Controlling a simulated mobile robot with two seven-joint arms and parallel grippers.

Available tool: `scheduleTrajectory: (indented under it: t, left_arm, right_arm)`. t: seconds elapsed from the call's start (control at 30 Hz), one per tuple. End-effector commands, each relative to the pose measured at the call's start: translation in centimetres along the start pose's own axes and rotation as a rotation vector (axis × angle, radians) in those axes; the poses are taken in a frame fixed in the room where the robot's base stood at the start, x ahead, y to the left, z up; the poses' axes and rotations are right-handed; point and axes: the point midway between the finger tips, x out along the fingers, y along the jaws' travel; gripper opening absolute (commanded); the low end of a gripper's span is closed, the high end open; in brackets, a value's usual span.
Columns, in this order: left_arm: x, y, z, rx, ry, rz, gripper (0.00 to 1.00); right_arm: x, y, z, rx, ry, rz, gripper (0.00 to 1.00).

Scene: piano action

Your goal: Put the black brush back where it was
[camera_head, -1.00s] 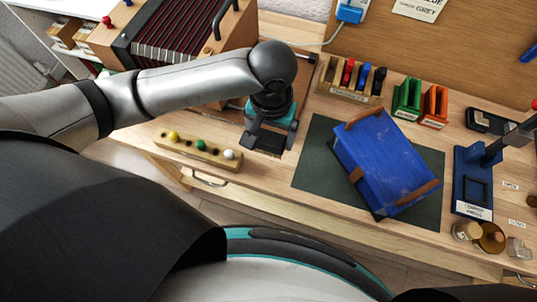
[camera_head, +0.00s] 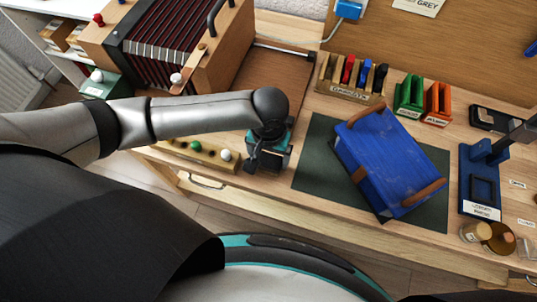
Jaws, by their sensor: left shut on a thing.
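My left gripper (camera_head: 262,162) is over the front of the workbench, just right of the wooden strip with coloured knobs. It points down and is shut on a small dark thing, mostly hidden by the gripper; I cannot tell from its shape whether it is the black brush. A wooden rack (camera_head: 348,96) at the back holds several upright pieces, among them a red one (camera_head: 348,69), a blue one (camera_head: 365,73) and a dark one (camera_head: 380,76). My right gripper is out of view.
The wooden strip (camera_head: 185,152) has green and white knobs. A blue case (camera_head: 385,160) with wooden ends lies on a dark green mat (camera_head: 315,165). Green (camera_head: 408,96) and orange (camera_head: 438,104) holders stand behind it. A bellows box (camera_head: 170,40) is at the back left; a blue press (camera_head: 478,180) is right.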

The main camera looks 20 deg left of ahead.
Motion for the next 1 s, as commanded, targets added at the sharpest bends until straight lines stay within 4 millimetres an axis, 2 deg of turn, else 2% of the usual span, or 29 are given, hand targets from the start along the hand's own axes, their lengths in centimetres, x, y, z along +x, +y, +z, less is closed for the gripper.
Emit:
scheduleTrajectory:
  t: [0.13,0.17,0.23,0.57,0.67,1.0]
  left_arm:
    - [0.3,0.0,0.0,0.0,-0.001,0.001,0.37]
    - [0.3,0.0,0.0,0.0,0.0,0.001,0.93]
    - [0.3,0.0,0.0,0.0,0.0,0.0,1.0]
    - [-0.2,0.0,-0.1,0.0,0.001,0.0,1.0]
    - [-1.7,0.0,0.0,-0.001,0.001,0.001,1.0]
    - [-9.0,0.0,-0.1,-0.001,0.002,0.002,1.0]
  right_arm:
    - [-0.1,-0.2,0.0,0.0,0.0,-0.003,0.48]
    - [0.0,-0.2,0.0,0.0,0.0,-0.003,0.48]
    - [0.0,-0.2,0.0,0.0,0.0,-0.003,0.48]
    - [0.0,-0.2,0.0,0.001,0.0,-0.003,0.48]
    - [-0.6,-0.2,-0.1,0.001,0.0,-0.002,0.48]
    - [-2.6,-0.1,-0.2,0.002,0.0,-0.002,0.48]
